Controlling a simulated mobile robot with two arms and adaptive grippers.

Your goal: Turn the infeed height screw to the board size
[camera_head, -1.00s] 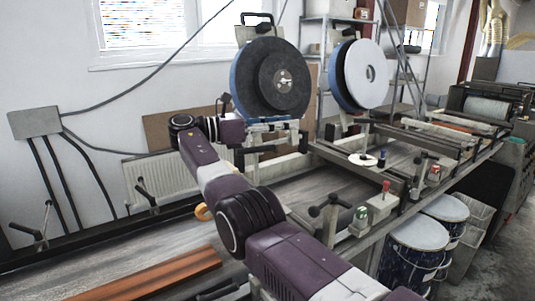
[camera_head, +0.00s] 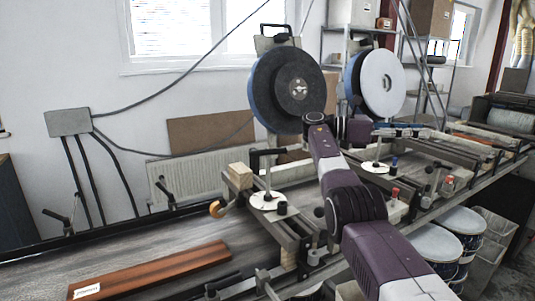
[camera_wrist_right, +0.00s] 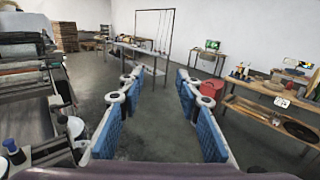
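A black crank handle (camera_head: 266,158) stands upright on a white dial disc (camera_head: 268,201) at the machine's near end; this looks like the infeed height screw. A second, similar handle with a white disc (camera_head: 375,167) stands farther along. A reddish-brown board (camera_head: 152,271) with a white label lies on the bed at lower left. My right gripper (camera_head: 408,132) is beyond the near screw, above the machine, touching neither handle visibly. In the right wrist view the right gripper (camera_wrist_right: 160,92) is open and empty, its blue-padded fingers wide apart. My left gripper is out of view.
Two large abrasive wheels, one dark (camera_head: 290,88) and one white-faced (camera_head: 383,84), rise behind the machine. Blue drums (camera_head: 462,222) stand at its right side. The right wrist view shows open floor (camera_wrist_right: 160,135) and a wooden workbench (camera_wrist_right: 268,90).

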